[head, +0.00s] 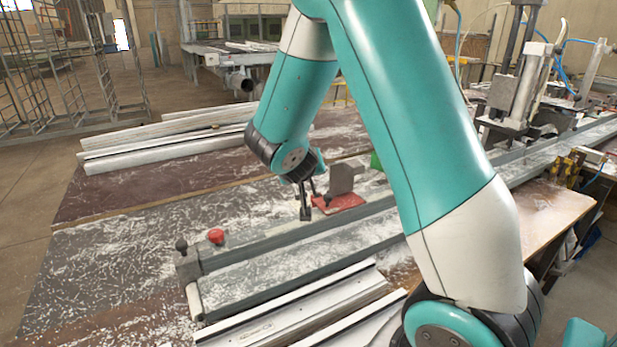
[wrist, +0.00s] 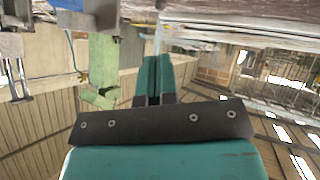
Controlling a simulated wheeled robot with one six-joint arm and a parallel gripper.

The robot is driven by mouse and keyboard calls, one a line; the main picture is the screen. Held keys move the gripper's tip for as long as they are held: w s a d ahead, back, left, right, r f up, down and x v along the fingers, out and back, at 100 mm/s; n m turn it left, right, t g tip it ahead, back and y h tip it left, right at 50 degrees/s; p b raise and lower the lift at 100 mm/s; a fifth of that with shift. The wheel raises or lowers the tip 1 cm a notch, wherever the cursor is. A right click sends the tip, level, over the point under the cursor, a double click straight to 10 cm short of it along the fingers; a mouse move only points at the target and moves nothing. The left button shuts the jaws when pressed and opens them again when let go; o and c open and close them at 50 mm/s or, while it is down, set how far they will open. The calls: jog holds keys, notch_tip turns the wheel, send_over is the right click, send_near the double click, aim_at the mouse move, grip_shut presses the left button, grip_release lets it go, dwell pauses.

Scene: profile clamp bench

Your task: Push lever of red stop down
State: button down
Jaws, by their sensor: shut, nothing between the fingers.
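The red stop (head: 346,201) sits on the long grey rail, with a grey upright plate (head: 341,178) at its back. My gripper (head: 306,213) points down at the left end of the red stop, its dark fingers together and empty. The fingertips are close beside the red part; I cannot tell whether they touch it. A small dark piece, perhaps the lever, shows at the red part's left side, but it is too small to tell its position. The red stop does not show in the wrist view.
A red knob (head: 216,236) and a black knob (head: 181,244) stand at the rail's left end. Pale profiles (head: 290,308) lie in front, and more profiles (head: 165,145) lie behind. Clamp machinery (head: 520,95) stands at the right. White shavings cover the dark bench.

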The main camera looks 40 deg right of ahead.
aim_at(312, 185)
jog(key=p+x, duration=0.5)
jog(key=x, duration=0.9)
